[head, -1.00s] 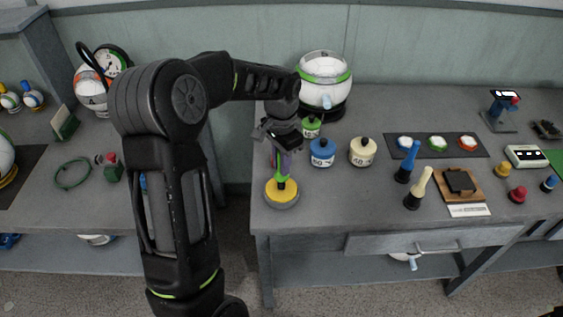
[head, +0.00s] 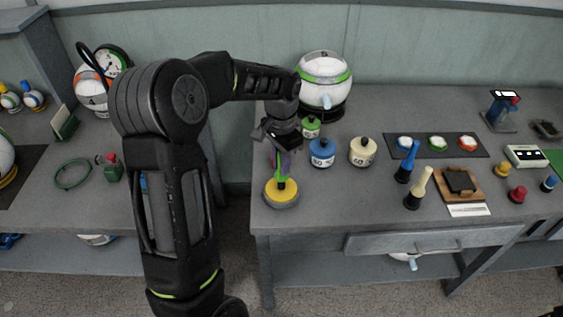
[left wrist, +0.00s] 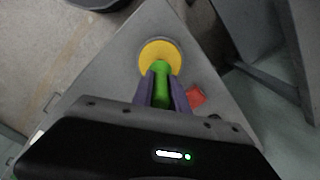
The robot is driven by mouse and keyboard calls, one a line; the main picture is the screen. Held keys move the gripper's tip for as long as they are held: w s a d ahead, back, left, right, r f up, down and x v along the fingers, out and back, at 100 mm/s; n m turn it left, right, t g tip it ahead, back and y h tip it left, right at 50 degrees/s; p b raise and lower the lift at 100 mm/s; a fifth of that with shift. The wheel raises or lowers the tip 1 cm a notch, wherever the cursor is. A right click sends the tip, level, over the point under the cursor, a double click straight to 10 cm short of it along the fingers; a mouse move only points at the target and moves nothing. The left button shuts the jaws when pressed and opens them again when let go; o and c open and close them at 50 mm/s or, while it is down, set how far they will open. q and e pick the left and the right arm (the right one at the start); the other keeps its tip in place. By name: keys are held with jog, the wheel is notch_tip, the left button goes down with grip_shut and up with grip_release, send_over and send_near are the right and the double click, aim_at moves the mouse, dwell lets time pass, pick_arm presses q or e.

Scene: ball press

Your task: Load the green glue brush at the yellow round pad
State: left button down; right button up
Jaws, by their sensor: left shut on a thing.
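The yellow round pad (head: 281,193) sits on a grey round base near the left front corner of the right-hand table. My left gripper (head: 281,160) points down over it and is shut on the green glue brush (head: 282,173). The brush is upright, its lower end at the pad's top; I cannot tell whether it presses or only just meets it. In the left wrist view, the purple fingers (left wrist: 163,90) flank the green brush (left wrist: 161,80), with the yellow pad (left wrist: 160,55) beyond it. My right gripper is not in view.
Green (head: 310,127), blue (head: 322,153) and cream (head: 362,151) pots stand behind and right of the pad. Blue (head: 407,163) and cream (head: 419,188) handled tools stand farther right. A white and green round vessel (head: 324,77) stands at the back. The table front between pad and cream tool is clear.

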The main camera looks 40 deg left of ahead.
pick_arm(q)
jog(key=shift+r+p, duration=2.5)
jog(key=shift+r, duration=1)
jog(key=shift+n, duration=0.9)
jog(key=shift+w+d+f+n, duration=0.1)
jog(key=shift+d+f+n, duration=0.05)
jog(key=shift+n, duration=0.35)
jog(key=w+d+f+b, duration=0.1)
jog(key=w+d, duration=0.1)
jog(key=d, duration=0.6)
jog(key=w+d+f+b, duration=0.1)
jog(key=d+f+b, duration=0.1)
jog(key=d, duration=0.7)
jog(key=shift+w+f+n+b, duration=0.25)
jog(key=shift+w+n+b, duration=0.05)
jog(key=shift+w, duration=0.1)
